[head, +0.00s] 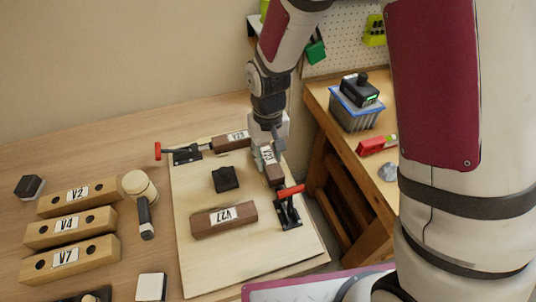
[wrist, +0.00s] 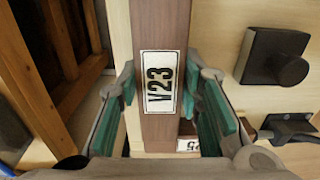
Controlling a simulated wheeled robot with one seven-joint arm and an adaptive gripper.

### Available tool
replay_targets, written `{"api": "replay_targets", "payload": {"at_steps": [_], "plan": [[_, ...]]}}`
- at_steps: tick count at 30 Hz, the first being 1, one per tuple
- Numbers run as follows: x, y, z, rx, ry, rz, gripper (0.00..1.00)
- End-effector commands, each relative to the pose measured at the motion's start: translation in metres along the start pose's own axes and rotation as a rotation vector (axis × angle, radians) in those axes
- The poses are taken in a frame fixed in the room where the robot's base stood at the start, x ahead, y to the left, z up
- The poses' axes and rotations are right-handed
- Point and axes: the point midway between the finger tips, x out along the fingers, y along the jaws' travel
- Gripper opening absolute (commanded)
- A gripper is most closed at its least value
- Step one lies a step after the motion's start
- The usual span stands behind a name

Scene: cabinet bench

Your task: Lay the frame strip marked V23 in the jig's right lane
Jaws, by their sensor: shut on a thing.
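The dark brown frame strip marked V23 (wrist: 160,35) runs between my gripper's fingers in the wrist view, label upward. In the head view the strip (head: 274,176) lies along the right side of the pale jig board (head: 200,265), near the right clamp (head: 289,212). My gripper (wrist: 166,98) is shut on it, with a green-padded finger on each side; it also shows in the head view (head: 268,150). My gripper hides part of the strip, and I cannot tell whether the strip touches the board.
A brown strip marked V27 (head: 224,219) lies across the board's front. Another brown strip (head: 232,142) lies at the back beside a red-handled clamp (head: 187,154). A black knobbed block (head: 225,179) sits mid-board.

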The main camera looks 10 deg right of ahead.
Motion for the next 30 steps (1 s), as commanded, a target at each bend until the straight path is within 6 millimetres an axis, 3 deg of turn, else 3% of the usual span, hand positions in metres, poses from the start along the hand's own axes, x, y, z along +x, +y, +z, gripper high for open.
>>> {"api": "replay_targets", "payload": {"at_steps": [25, 26, 28, 30], "plan": [[0.0087, 0.0, 0.0003, 0.0, -0.001, 0.0, 0.02], [0.0087, 0.0, 0.0004, 0.0, -0.001, 0.0, 0.4], [0.0088, 0.0, 0.0005, 0.0, -0.002, 0.0, 0.55], [0.0088, 0.0002, 0.0004, 0.0, -0.002, 0.0, 0.56]]}}
